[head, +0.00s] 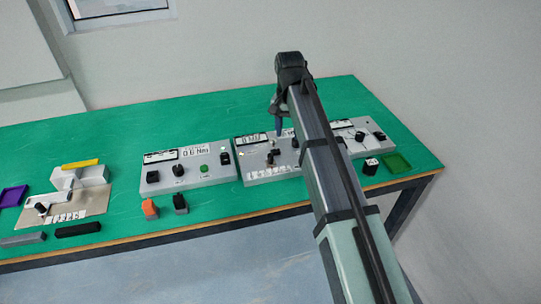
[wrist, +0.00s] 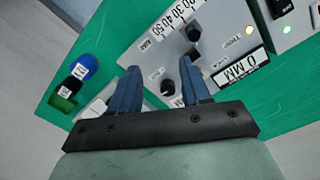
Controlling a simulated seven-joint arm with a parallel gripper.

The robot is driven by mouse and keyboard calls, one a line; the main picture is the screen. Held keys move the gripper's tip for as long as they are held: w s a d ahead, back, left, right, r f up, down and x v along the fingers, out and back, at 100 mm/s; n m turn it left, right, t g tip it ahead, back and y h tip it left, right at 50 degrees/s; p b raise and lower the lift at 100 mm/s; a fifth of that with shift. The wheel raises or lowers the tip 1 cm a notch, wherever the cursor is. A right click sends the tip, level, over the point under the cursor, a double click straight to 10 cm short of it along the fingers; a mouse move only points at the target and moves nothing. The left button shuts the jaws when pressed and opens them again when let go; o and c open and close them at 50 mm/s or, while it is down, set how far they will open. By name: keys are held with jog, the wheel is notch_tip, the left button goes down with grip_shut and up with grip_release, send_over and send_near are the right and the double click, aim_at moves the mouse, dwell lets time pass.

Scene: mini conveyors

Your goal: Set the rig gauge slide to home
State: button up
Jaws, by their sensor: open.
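The gauge panel (head: 258,173) is the middle light-grey box on the green bench, with a printed scale along its front edge. In the wrist view the panel (wrist: 150,57) shows a number scale, a display (wrist: 240,70) that seems to read 0 MM, and dark knobs. One black knob (wrist: 194,33) is near the scale; another dark knob (wrist: 168,88) shows between my fingers. I cannot tell for sure which is the slide. My gripper (wrist: 159,66) is open and empty above the panel; in the head view the gripper (head: 280,125) partly hides behind my arm.
A left panel (head: 205,178) with knobs and a right panel (head: 350,143) flank it closely. A green tray (head: 397,163) and a dark block (head: 371,167) stand at right. Orange (head: 150,208) and black (head: 180,204) blocks stand in front. Bench behind the panels is clear.

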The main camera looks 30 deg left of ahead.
jog(key=r+n, duration=0.2)
send_over(270, 155)
jog(key=shift+y, duration=0.3)
notch_tip(270, 155, down, 14)
jog(key=shift+r, duration=0.1)
jog(key=shift+c, duration=0.2)
grip_shut()
dwell(0.3)
